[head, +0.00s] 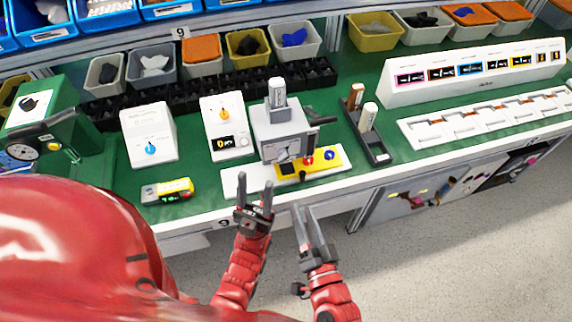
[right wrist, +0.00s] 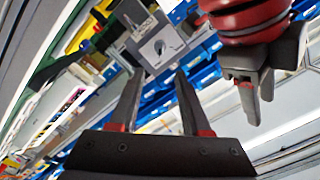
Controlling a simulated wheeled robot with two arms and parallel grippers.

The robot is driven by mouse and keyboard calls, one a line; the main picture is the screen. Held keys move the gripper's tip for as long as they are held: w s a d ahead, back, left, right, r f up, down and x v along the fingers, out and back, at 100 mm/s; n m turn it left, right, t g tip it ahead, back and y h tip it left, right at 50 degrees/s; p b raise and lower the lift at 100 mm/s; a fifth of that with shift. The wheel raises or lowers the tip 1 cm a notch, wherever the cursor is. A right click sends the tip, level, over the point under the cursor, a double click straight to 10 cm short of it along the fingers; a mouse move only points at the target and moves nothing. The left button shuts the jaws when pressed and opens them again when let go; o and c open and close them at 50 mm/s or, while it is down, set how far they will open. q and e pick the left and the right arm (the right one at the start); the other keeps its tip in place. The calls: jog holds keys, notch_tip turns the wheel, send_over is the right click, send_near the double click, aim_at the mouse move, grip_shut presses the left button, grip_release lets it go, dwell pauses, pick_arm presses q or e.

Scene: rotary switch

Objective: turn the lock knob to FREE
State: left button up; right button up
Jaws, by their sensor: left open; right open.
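A grey box device (head: 283,125) stands on the bench near the front edge, with a white dial plate (head: 284,150) on its front. In the right wrist view a dark grey knob (right wrist: 160,46) sits on that white plate. Its labels are too small to read, so I cannot tell its setting. My left gripper (head: 255,190) is open and empty, in front of the bench edge and below the box. My right gripper (head: 304,208) is open and empty, to its right, also short of the box. In the right wrist view its fingers (right wrist: 156,80) point toward the plate without touching it.
A yellow panel (head: 328,162) with red and blue buttons sits at the box's base. White boxes with a blue knob (head: 151,148) and an orange knob (head: 224,114) stand to the left. A dark rack (head: 374,145) stands right. My left gripper (right wrist: 248,85) is close beside the right one.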

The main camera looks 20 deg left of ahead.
aim_at(285, 160)
jog(key=p+x, duration=0.2)
jog(key=x, duration=1.2)
jog(key=shift+w+a, duration=0.15)
jog(key=shift+w, duration=0.1)
jog(key=shift+c, duration=0.3)
grip_shut()
